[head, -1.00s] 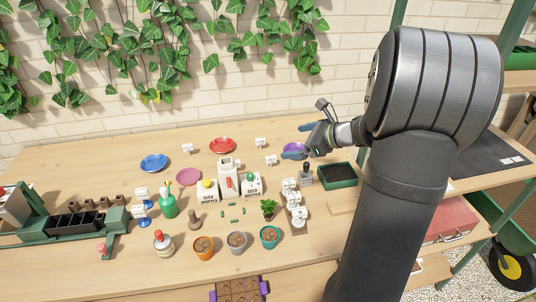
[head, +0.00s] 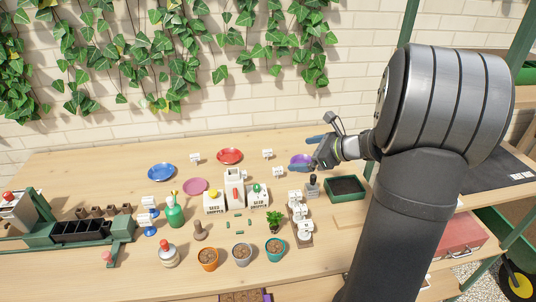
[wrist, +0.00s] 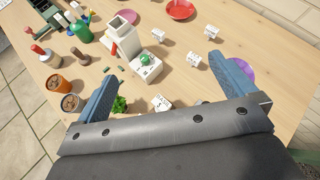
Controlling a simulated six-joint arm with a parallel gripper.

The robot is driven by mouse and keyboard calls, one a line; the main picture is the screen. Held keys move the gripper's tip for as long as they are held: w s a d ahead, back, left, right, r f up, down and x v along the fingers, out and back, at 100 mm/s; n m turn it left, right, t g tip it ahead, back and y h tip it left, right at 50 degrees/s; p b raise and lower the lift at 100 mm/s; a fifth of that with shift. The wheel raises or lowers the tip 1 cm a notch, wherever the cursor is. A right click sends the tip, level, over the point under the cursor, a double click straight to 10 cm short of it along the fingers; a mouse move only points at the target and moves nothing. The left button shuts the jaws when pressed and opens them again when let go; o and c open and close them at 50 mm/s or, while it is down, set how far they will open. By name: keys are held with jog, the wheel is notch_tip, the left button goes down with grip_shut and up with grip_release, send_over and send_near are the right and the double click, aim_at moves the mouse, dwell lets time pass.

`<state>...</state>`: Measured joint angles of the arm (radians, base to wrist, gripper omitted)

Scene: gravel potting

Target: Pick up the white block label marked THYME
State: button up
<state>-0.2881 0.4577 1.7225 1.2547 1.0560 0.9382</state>
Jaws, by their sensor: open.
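My gripper (head: 315,153) is open and empty over the right part of the bench, near the purple saucer. Its two blue fingers are wide apart in the wrist view (wrist: 162,70). Several small white block labels stand on the bench. One (head: 195,157) is left of the red saucer, one (head: 267,153) is right of it, and one (head: 278,171) is nearer my gripper.
Two seed hopper boxes (head: 214,203) and a white dispenser (head: 235,188) stand mid-bench. A green tray (head: 345,197) of soil is at right. The purple saucer (wrist: 240,70) lies beside the right finger. Bench around the back labels is clear.

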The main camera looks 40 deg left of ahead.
jog(key=c, duration=0.8)
jog(key=shift+c, duration=0.2)
jog(key=n+t+h, duration=0.3)
jog(key=n+h, duration=0.6)
jog(key=n, duration=1.7)
send_near(268, 150)
jog(key=x, duration=0.5)
jog(key=shift+s+a+f, duration=0.2)
jog(key=shift+s+f, duration=0.05)
jog(key=shift+f, duration=0.05)
jog(key=shift+y, duration=0.3)
jog(key=shift+x, duration=2.6)
